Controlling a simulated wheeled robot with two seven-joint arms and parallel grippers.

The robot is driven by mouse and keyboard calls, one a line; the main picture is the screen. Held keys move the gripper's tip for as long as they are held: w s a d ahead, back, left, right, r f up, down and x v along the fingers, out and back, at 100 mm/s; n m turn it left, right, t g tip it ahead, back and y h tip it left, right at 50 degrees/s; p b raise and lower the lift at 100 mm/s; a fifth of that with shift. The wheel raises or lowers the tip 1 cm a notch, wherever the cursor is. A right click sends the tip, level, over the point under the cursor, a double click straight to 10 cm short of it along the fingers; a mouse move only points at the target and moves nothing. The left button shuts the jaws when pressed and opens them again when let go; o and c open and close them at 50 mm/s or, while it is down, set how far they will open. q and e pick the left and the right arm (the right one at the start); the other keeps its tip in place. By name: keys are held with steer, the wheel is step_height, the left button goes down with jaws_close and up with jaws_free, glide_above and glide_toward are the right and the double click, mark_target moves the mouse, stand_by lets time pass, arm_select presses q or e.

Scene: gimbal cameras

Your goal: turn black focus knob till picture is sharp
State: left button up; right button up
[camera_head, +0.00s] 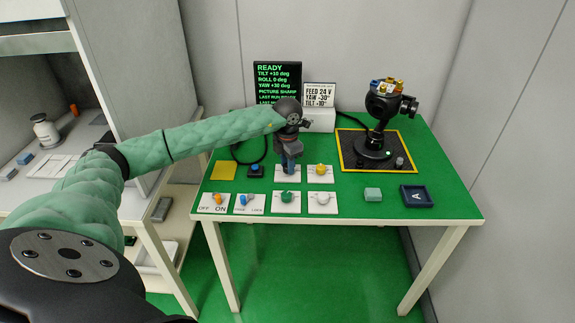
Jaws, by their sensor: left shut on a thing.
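My left gripper (288,170) reaches down over a white plate (279,178) in the back row of controls on the green table. It is shut on the black focus knob there, which the fingers mostly hide. The black screen (277,83) at the back shows green text: READY, TILT +10 deg, ROLL 0 deg, YAW +30 deg, PICTURE SHARP. My arm hides its lower lines. The black gimbal camera (383,108) stands on a yellow-edged dark mat (351,153) at the right. My right gripper is not in view.
Near the gripper are a yellow knob (321,169), a green knob (287,197), a white knob (322,198), and a blue button (256,170). Two switches (217,200) sit front left. A pale green block (373,194) and dark tray (417,196) lie front right. A sign card (319,95) stands behind.

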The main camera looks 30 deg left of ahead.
arm_select(q)
steer(key=shift+r, duration=0.1)
steer(key=o, duration=1)
steer(key=shift+c, duration=0.2)
step_height(320, 180, up, 7)
steer(key=shift+f+b, duration=0.2)
steer(key=shift+b, duration=0.55)
steer(key=shift+r, duration=0.55)
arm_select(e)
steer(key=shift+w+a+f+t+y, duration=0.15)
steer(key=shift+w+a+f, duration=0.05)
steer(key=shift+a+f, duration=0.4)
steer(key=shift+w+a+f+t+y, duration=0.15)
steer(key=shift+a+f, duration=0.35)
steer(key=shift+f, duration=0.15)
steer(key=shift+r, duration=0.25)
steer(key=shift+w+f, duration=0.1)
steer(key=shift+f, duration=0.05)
